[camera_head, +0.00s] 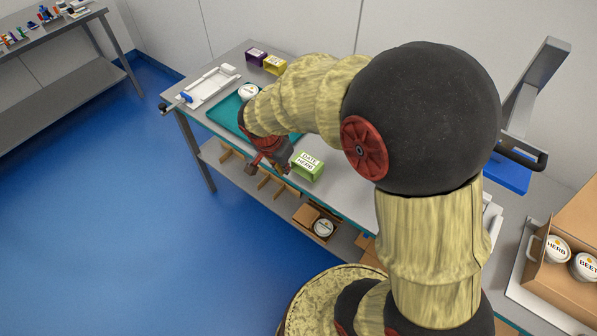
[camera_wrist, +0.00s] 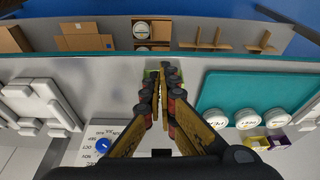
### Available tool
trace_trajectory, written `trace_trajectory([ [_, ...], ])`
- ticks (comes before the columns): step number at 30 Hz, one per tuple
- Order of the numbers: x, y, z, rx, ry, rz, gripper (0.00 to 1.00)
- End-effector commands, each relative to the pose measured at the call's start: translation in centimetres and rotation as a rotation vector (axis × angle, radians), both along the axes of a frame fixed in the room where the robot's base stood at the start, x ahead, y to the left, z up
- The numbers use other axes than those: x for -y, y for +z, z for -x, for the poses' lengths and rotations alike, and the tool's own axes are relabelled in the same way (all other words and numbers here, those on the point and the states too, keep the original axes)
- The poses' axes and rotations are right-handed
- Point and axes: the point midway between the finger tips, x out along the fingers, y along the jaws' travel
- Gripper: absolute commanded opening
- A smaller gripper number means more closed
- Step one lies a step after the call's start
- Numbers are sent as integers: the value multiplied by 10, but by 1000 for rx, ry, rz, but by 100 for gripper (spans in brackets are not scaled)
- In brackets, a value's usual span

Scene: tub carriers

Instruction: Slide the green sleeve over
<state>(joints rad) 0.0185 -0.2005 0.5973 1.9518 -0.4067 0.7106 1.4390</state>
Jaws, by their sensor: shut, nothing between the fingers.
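The green sleeve (camera_head: 309,167), printed with "DATE HERB", stands on the grey bench near its front edge. In the wrist view only green slivers of the sleeve (camera_wrist: 149,74) show around my fingertips. My gripper (camera_head: 284,168) is shut and empty, pointing down beside the sleeve's left side in the head view. Its closed fingertips (camera_wrist: 158,76) overlap the sleeve in the wrist view; I cannot tell whether they touch it. Three white-lidded tubs (camera_wrist: 246,117) stand in a row on the teal tray (camera_wrist: 226,85). One tub (camera_head: 249,92) shows in the head view, the others hidden behind my arm.
A purple sleeve (camera_head: 256,56) and a yellow sleeve (camera_head: 275,65) stand at the back. A white frame (camera_head: 211,86) lies at the bench's left end. White fixtures (camera_wrist: 40,103) lie opposite the tray. Below is a shelf with cardboard carriers (camera_head: 307,214). A cardboard box (camera_head: 568,292) holds tubs at right.

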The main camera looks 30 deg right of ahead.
Motion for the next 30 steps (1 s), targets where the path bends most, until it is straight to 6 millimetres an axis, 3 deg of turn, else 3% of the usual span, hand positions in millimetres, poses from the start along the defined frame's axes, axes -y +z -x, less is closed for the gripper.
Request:
trace_trajectory([
  [8, 7, -30, -6, -2, -67, 4, 0],
  [22, 31, -115, -14, -3, -65, 3, 0],
  [30, 62, -112, -26, 0, -66, 3, 0],
])
